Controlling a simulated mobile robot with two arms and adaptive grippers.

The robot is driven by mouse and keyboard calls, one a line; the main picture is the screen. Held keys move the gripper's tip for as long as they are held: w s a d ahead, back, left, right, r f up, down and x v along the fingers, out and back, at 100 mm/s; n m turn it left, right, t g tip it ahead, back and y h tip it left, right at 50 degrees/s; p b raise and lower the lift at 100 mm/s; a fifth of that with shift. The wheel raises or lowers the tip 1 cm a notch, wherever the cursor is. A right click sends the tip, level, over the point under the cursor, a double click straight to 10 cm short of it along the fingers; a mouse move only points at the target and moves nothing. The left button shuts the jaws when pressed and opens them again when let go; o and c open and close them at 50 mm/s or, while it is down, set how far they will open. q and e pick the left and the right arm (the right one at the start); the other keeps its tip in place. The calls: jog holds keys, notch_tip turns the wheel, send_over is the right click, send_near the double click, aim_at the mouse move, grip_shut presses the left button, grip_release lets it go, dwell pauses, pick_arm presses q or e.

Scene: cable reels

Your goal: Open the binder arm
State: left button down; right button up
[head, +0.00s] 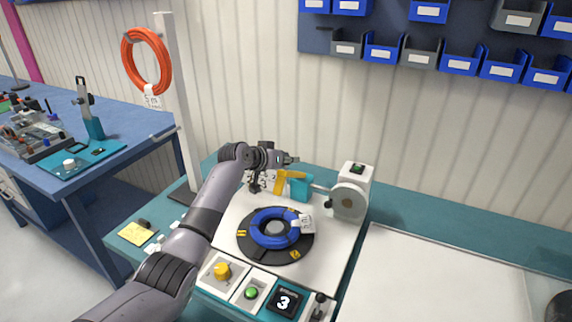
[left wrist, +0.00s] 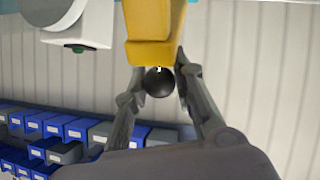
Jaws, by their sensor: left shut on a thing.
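The binder arm (head: 289,175) is a yellow lever beside a teal block (head: 302,188) on the machine behind the turntable. In the left wrist view the yellow arm (left wrist: 155,30) comes down from the top and ends in a black ball knob (left wrist: 160,82). My left gripper (head: 268,178) is at the yellow arm's left end. In the left wrist view its fingers (left wrist: 160,68) flank the knob end, closed on it. The exact contact is partly hidden. My right gripper is not in view.
A blue cable coil (head: 268,222) with a white tag lies on the black turntable (head: 262,250). A white motor housing (head: 352,193) stands right of it. Controls and a display (head: 285,301) sit in front. An orange coil (head: 146,62) hangs on a white post (head: 176,110). A pale board (head: 440,280) at right is bare.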

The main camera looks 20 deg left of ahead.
pick_arm(q)
jog(key=shift+w+r, duration=0.1)
jog(key=shift+r, duration=0.25)
jog(key=c, duration=1.7)
grip_release()
jog(key=o, duration=0.4)
jog(key=shift+f, duration=0.2)
jog(key=shift+c, duration=0.2)
jog(key=v, duration=1.2)
